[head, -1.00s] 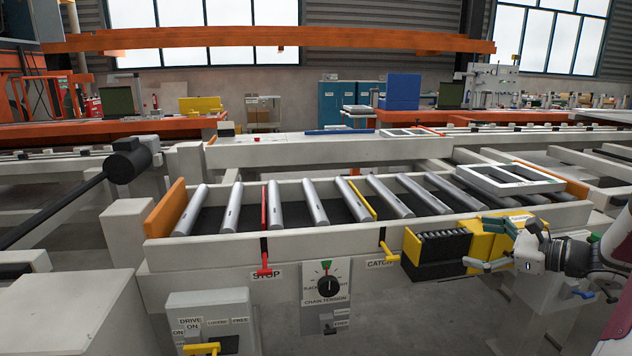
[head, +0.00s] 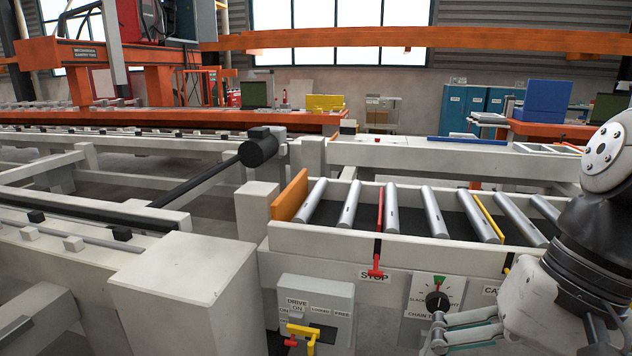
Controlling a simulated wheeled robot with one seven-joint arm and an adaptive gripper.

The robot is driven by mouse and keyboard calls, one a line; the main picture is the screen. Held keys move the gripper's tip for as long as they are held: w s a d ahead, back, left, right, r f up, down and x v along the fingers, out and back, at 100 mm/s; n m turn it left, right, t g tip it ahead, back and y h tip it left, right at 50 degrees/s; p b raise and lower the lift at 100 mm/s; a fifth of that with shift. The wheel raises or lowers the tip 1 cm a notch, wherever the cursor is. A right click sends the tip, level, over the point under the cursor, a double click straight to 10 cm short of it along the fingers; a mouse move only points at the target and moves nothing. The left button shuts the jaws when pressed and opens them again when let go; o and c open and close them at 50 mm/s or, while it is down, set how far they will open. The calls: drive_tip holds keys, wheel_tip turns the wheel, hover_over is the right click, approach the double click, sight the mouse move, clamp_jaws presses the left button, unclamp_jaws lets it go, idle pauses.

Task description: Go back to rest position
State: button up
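My gripper (head: 440,335) shows at the lower right of the head view, with its grey fingers pointing left. It is in front of the conveyor's front face, just below the chain tension dial (head: 437,302), and partly overlaps its panel. I see nothing held in it, but the fingers overlap near the bottom edge, so their opening is unclear. My arm rises along the right edge and hides the right part of the roller conveyor (head: 330,243).
The red STOP lever (head: 375,262) hangs on the conveyor front. Below left is the DRIVE box (head: 318,300) with a yellow handle (head: 301,332). An orange end plate (head: 291,196) closes the conveyor's left end. A pale block (head: 165,280) stands at front left.

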drive_tip(key=s+d+f+n+h, duration=0.25)
drive_tip(key=s+n, duration=0.25)
drive_tip(key=s, duration=0.3)
wheel_tip(320, 180, up, 28)
drive_tip(key=t+p, duration=0.4)
drive_tip(key=p, duration=2.1)
drive_tip(key=shift+w+d+t+h+p, duration=0.15)
drive_tip(key=shift+w+t+h+p, duration=0.05)
drive_tip(key=shift+t+h+p, duration=0.2)
